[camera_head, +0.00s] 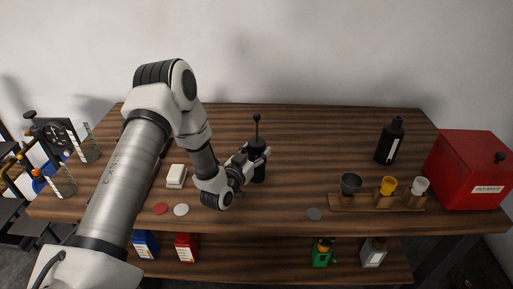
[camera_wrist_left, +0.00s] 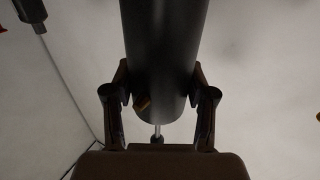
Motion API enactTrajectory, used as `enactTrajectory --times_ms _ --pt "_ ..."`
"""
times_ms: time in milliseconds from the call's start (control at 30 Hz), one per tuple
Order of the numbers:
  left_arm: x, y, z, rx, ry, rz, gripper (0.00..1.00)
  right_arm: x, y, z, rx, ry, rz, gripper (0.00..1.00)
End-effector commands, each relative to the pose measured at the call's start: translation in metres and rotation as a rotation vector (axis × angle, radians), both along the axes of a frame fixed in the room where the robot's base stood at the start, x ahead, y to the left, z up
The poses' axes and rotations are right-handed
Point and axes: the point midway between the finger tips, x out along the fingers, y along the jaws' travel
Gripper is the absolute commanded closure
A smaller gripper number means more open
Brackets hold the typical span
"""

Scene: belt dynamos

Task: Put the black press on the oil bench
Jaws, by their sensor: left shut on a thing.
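The black press (camera_head: 257,171) is a dark upright cylinder with a thin plunger rod and a round knob on top. It stands at the middle of the wooden bench in the head view; I cannot tell whether its base touches the top. My left gripper (camera_head: 254,156) is shut on its body from the left side. In the left wrist view the press (camera_wrist_left: 163,45) fills the space between the two fingers of the gripper (camera_wrist_left: 160,98). The wooden bench (camera_head: 300,130) with a lower shelf lies across the head view; no label shows that it is the oil bench. My right gripper is out of view.
A wooden rack (camera_head: 347,203) with small cups, a black bottle (camera_head: 388,143) and a red bin (camera_head: 466,170) stand at right. A white block (camera_head: 176,175) and flat discs (camera_head: 160,209) lie left of the press. The bench's back middle is clear.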

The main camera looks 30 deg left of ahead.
Motion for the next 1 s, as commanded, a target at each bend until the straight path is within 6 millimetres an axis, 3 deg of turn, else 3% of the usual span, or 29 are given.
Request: enactTrajectory --times_ms 333,367,400,433,800,1000 --pt "0.0 0.0 -0.004 0.0 -0.006 0.0 1.0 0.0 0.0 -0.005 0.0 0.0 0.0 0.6" --pt "0.0 0.0 -0.004 -0.001 -0.003 0.0 0.37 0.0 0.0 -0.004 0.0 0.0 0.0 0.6" --pt "0.0 0.0 -0.003 -0.001 -0.003 0.0 0.23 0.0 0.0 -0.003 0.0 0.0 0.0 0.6" --pt "0.0 0.0 -0.003 -0.001 -0.003 0.0 0.19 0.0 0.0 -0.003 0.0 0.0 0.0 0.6" --pt "0.0 0.0 0.003 -0.001 -0.003 0.0 0.19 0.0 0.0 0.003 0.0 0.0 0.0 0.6" --pt "-0.038 -0.002 -0.003 -0.005 0.0 0.003 0.19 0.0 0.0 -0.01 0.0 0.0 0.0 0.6"
